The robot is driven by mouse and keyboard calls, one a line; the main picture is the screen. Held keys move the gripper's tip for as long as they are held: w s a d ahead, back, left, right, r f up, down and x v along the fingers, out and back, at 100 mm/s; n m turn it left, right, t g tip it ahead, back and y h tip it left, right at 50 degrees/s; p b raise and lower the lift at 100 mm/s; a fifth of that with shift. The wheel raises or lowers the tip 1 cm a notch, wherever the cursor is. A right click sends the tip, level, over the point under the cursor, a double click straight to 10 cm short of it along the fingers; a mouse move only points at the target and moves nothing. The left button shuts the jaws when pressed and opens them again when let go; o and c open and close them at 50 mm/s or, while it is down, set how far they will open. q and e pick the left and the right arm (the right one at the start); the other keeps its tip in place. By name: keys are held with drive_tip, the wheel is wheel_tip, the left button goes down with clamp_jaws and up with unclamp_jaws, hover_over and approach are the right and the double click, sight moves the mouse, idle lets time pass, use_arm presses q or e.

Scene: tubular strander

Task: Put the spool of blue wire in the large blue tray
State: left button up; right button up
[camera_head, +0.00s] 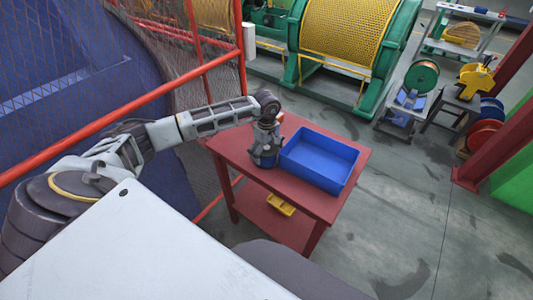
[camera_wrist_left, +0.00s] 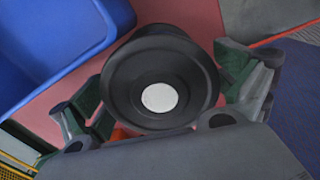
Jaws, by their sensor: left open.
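The spool (camera_wrist_left: 160,84) shows in the left wrist view as a round black flange with a white centre, above the red table top. Its blue wire is not visible there, and in the head view my gripper hides the spool. My left gripper (camera_head: 265,158) points down over the table, just left of the large blue tray (camera_head: 318,160). In the left wrist view its open fingers stand on both sides of the spool; I cannot tell whether they touch it. The tray is empty and its wall also shows at the upper left of the wrist view (camera_wrist_left: 70,62). My right gripper is out of view.
A red rail fence (camera_head: 120,112) stands at the left. Behind are a large yellow drum (camera_head: 345,32) and a small stand with a spool (camera_head: 421,76).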

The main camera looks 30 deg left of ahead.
use_arm(q)
drive_tip(key=shift+f, duration=0.2)
idle(0.3)
drive_tip(key=shift+c, duration=0.9)
drive_tip(key=c, duration=1.2)
drive_tip(key=shift+r, duration=0.2)
